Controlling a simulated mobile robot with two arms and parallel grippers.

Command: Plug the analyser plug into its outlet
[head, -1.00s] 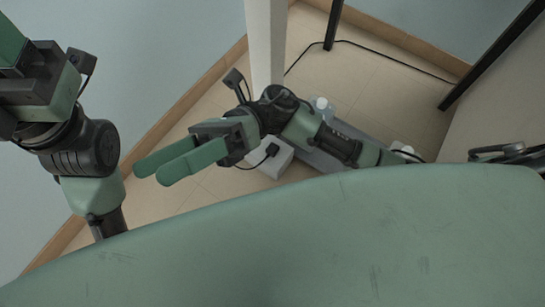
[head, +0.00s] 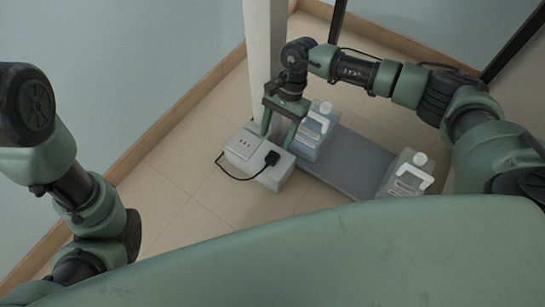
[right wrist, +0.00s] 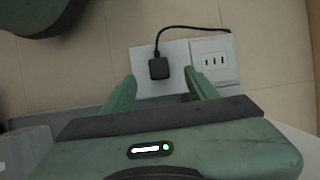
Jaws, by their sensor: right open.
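The black analyser plug (head: 271,158) sits on the blank part of a white box, with its cable curving past the outlet and off the box edge. The outlet (head: 245,144), a white panel with dark slots, is beside it on the same box. In the right wrist view the plug (right wrist: 159,68) is left of the outlet (right wrist: 213,62). My right gripper (head: 278,138) is open and empty, pointing down over the box. In the wrist view its fingers (right wrist: 160,78) lie either side of the plug, apart from it. My left gripper is out of view.
A white post (head: 266,60) rises right behind the box. Tiled floor (head: 185,175) left of the box is clear.

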